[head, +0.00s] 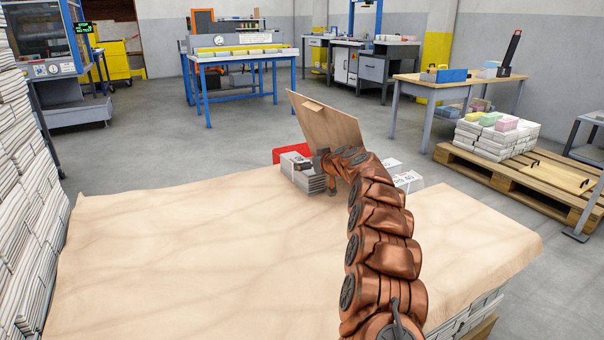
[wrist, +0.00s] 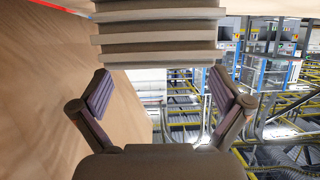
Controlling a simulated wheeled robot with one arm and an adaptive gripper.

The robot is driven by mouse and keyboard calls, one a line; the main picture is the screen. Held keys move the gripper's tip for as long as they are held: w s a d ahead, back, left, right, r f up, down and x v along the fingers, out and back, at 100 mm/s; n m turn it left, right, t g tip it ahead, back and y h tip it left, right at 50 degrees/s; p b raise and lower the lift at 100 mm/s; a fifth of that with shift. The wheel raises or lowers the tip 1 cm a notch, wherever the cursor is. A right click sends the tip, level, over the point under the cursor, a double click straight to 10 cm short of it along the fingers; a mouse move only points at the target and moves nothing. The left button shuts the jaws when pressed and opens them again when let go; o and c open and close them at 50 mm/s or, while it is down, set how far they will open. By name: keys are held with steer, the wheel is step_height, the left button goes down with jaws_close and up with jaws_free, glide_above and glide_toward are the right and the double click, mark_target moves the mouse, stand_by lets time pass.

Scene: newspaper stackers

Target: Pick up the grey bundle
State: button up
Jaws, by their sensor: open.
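The grey bundle (head: 308,179), a stack of layered sheets, sits at the far edge of the paper-covered table (head: 190,240) in the head view. My gripper (head: 326,176) is right beside it, on its right side, and partly covers it. In the wrist view, layered grey edges of the bundle (wrist: 157,40) fill the top middle. The two fingers of my gripper (wrist: 161,80) are spread wide, with empty space between them. The bundle lies just beyond the fingertips; whether they touch it I cannot tell.
A brown board (head: 328,122) stands tilted just behind the bundle. A red object (head: 290,153) is behind it to the left. White bundles (head: 408,180) lie right of my arm. The table's left and front are clear. A pallet (head: 515,180) with stacks stands at right.

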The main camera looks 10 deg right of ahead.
steer(key=shift+x, duration=1.75)
steer(key=shift+w, duration=0.35)
steer(key=shift+w+a+f, duration=0.3)
steer(key=shift+w+f, duration=0.05)
steer(key=shift+w, duration=0.1)
steer(key=shift+c, duration=0.2)
steer(key=c, duration=1.8)
steer(key=shift+c, duration=0.3)
steer(key=shift+a, duration=0.1)
